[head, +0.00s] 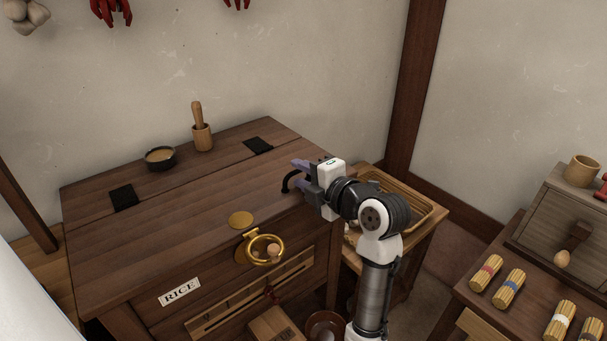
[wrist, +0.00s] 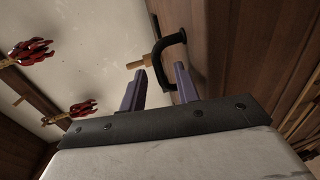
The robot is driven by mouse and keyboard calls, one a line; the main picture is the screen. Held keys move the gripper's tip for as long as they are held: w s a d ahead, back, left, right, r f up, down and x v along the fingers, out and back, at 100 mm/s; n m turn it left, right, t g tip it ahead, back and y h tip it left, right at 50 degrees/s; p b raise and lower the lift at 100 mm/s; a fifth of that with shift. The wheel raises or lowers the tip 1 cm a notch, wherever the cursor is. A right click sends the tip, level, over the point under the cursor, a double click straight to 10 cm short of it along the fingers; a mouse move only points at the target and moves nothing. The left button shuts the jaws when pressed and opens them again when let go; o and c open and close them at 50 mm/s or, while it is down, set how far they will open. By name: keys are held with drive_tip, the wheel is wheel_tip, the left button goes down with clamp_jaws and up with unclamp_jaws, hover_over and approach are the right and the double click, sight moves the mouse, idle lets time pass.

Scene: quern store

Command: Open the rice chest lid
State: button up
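The rice chest (head: 95,274) is dark brown wood with a white RICE label (head: 179,292) on its front. Its lid (head: 185,237) lies flat and shut, with two black hinges (head: 124,197) toward the back. A black curved handle (head: 287,181) stands near the lid's right edge; it also shows in the wrist view (wrist: 184,42). My gripper (head: 297,174) is at that edge, its purple fingers apart and pointing toward the handle. In the wrist view the gripper (wrist: 159,70) is open, with the handle just beyond the fingertips; I cannot tell whether they touch it.
A dark bowl (head: 160,160) and a wooden mortar with pestle (head: 202,137) stand on the chest's back strip. A wooden stand with a tray (head: 428,213) is right of the chest. Bundled sticks (head: 487,272) lie on the right table.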

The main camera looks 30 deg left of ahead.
clamp_jaws()
drive_tip(key=shift+r, duration=0.15)
